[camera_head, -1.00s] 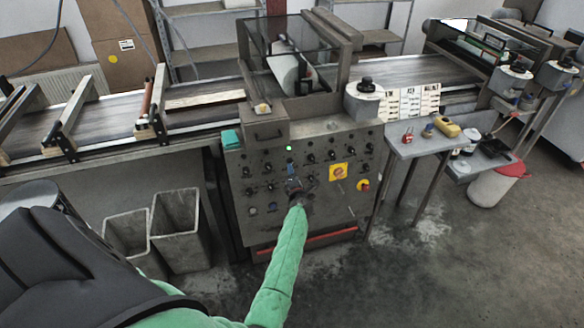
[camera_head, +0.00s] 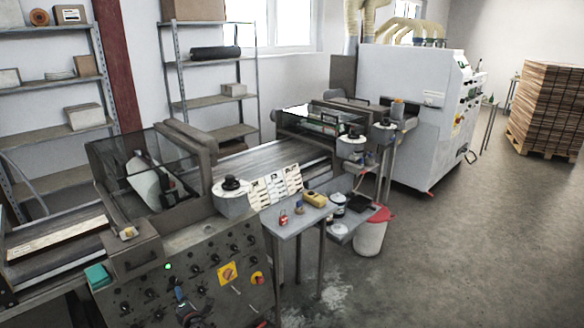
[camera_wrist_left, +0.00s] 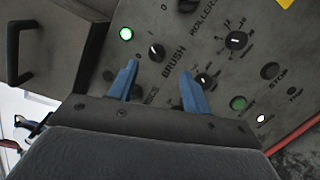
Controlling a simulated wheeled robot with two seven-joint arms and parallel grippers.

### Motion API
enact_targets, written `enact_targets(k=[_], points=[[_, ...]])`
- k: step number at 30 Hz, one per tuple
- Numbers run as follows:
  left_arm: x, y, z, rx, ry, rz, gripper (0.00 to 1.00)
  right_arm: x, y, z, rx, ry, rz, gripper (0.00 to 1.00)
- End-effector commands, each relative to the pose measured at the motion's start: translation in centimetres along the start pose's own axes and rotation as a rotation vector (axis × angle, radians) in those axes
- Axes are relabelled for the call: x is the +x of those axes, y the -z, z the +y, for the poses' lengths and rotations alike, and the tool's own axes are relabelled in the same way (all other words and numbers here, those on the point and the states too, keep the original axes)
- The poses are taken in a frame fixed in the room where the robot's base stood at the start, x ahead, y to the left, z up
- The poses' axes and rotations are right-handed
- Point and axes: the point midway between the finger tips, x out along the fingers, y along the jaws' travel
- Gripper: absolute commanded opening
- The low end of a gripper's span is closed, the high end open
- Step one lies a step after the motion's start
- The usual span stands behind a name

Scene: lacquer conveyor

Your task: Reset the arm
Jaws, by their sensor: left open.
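My left gripper (camera_head: 190,306) shows at the bottom edge of the head view, in front of the lower part of the grey control panel (camera_head: 228,296). In the left wrist view its two blue fingers (camera_wrist_left: 160,85) are spread apart with nothing between them. They point at the panel face (camera_wrist_left: 215,20), near a black knob (camera_wrist_left: 156,52) beside the word BRUSH and a lit green lamp (camera_wrist_left: 126,33). I cannot tell whether the fingertips touch the panel. Most of my left arm is out of the head view. My right gripper is in no view.
A small grey side table (camera_head: 290,222) with small items stands right of the panel. A white bin with a red lid (camera_head: 371,236) stands beyond it. A large white machine (camera_head: 405,115) and a pallet of stacked boards (camera_head: 548,105) are farther back. The floor at right is clear.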

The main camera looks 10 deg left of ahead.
Motion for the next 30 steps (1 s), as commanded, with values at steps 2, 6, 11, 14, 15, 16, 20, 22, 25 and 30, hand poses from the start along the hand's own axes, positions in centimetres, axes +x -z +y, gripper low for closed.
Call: enact_targets(k=[2,6,11,14,15,16,20,22,25,30], points=[[0.0,-1.0,-0.3,0.040,0.016,-0.050,0.49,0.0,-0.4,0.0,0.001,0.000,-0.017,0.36],[-0.4,-3.6,-1.1,0.206,0.039,-0.196,0.49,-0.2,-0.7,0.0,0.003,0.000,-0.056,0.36],[-2.0,-8.0,-3.2,0.481,0.071,-0.415,0.49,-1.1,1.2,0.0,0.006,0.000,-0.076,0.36],[-3.9,-11.3,-5.5,0.697,0.097,-0.582,0.49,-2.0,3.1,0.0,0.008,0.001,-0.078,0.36],[-4.8,-12.4,-6.6,0.790,0.109,-0.650,0.49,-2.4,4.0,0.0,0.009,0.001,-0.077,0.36],[-5.7,-13.1,-7.7,0.859,0.121,-0.700,0.49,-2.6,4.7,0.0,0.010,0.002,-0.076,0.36],[-10.3,-13.0,-13.8,1.176,0.197,-0.907,0.49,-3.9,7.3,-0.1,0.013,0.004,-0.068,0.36],[-13.0,-11.8,-17.0,1.326,0.244,-1.001,0.49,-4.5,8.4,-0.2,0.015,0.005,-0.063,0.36],[-16.8,-9.1,-21.3,1.509,0.314,-1.109,0.49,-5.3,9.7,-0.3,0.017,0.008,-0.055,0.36],[-23.1,-3.3,-27.5,1.762,0.427,-1.254,0.49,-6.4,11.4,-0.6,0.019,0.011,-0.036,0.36]])
